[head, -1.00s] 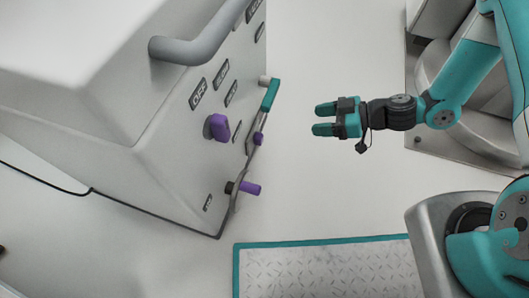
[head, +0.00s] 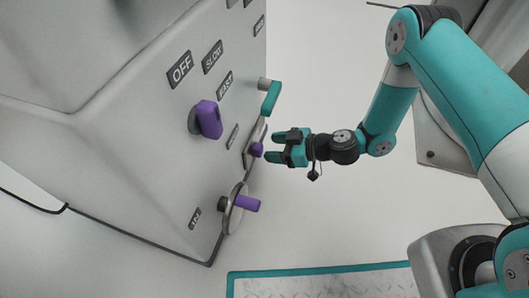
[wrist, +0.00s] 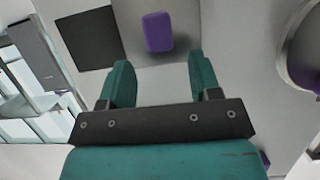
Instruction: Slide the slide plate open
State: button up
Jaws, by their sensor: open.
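The slide plate (head: 249,146) is a small grey plate on the side panel of the white machine, with a purple knob (head: 257,150) on it. In the wrist view the purple knob (wrist: 158,32) stands ahead of my gripper (wrist: 162,72), roughly centred between the fingers. My gripper (head: 274,146) is open and empty. Its fingertips are close to the knob in the head view; I cannot tell whether they reach around it. In the wrist view a dark square (wrist: 88,38) lies left of the knob; I cannot tell whether it is a hole or a label.
A teal handle (head: 271,98) sticks out above the plate. A purple rotary switch (head: 207,119) sits to its left, under OFF, SLOW and FAST labels. Below is a round metal part (head: 234,207) with a purple peg (head: 247,203). Free floor lies right of the machine.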

aim_at(262, 147)
jog(key=shift+b+x, duration=0.5)
jog(key=shift+x, duration=1.25)
jog(key=shift+r, duration=0.1)
grip_shut()
jog(key=w+d, duration=0.1)
jog(key=w, duration=0.1)
jog(key=w+d+b, duration=0.1)
jog(key=w, duration=0.2)
jog(key=w+d, duration=0.1)
jog(key=w, duration=0.2)
jog(key=shift+w, duration=0.1)
jog(key=shift+w+d, duration=0.1)
jog(key=shift+w, duration=0.3)
grip_release()
